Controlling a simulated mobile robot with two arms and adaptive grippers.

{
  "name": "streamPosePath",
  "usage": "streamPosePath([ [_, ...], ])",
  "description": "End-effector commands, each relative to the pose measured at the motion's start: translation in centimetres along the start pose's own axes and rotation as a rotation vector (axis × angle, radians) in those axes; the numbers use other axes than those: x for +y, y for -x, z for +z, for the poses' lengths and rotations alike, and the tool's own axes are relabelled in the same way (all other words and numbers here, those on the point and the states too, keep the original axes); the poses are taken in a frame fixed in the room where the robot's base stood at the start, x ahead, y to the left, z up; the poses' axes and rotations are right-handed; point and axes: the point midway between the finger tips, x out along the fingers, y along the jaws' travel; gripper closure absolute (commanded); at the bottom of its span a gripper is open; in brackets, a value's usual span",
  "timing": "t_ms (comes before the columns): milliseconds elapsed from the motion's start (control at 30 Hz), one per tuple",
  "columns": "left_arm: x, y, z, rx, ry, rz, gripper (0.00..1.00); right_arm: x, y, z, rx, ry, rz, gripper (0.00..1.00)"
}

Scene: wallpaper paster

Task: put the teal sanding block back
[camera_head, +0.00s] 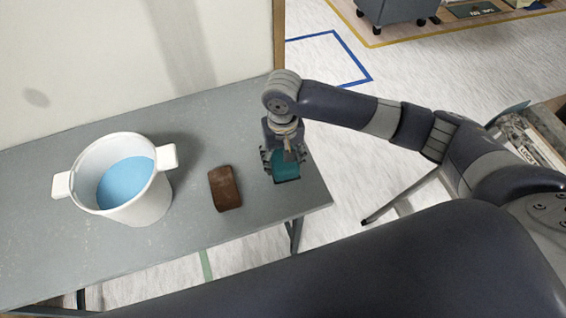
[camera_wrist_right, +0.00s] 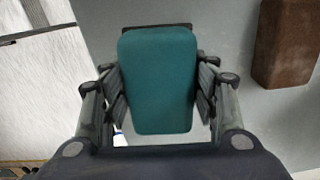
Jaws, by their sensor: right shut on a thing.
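The teal sanding block (camera_head: 287,168) is at the right end of the grey table in the head view. My right gripper (camera_head: 283,160) points down over it, with its fingers on both sides of the block. In the right wrist view the teal block (camera_wrist_right: 158,80) fills the space between the two fingers of the right gripper (camera_wrist_right: 160,88), which is shut on it. A dark edge shows behind the block's far end; I cannot tell what it is. Whether the block touches the table is hard to tell. My left gripper is not in view.
A brown block (camera_head: 224,188) lies on the grey table (camera_head: 60,240), left of the teal one; it also shows in the right wrist view (camera_wrist_right: 287,42). A white bucket (camera_head: 140,205) with blue contents stands farther left. A pale panel (camera_head: 120,50) rises behind the table.

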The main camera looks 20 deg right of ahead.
Motion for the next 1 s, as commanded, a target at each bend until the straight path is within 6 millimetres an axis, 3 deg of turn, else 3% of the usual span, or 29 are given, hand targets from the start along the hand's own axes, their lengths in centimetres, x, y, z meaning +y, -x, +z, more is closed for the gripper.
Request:
streamPosePath([
  [33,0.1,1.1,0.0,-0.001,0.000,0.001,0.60,-0.1,-0.3,0.0,-0.004,-0.002,0.001,0.70],
  [167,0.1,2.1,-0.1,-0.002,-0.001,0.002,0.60,0.0,-2.1,0.0,-0.002,-0.001,0.000,0.70],
  [833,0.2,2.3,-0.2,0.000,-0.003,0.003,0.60,0.0,-4.0,0.0,0.002,0.000,-0.001,0.70],
  [867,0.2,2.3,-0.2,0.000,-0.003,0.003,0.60,0.0,-4.1,0.0,0.002,0.001,-0.001,0.43],
  [900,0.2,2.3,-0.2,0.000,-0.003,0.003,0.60,0.0,-4.1,0.0,0.002,0.001,-0.001,0.34],
  [933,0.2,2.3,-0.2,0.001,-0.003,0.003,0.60,0.0,-4.1,0.0,0.002,0.001,-0.001,0.27],
  [1000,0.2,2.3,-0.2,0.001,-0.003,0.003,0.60,0.0,-4.0,0.0,0.002,0.001,-0.001,0.25],
])
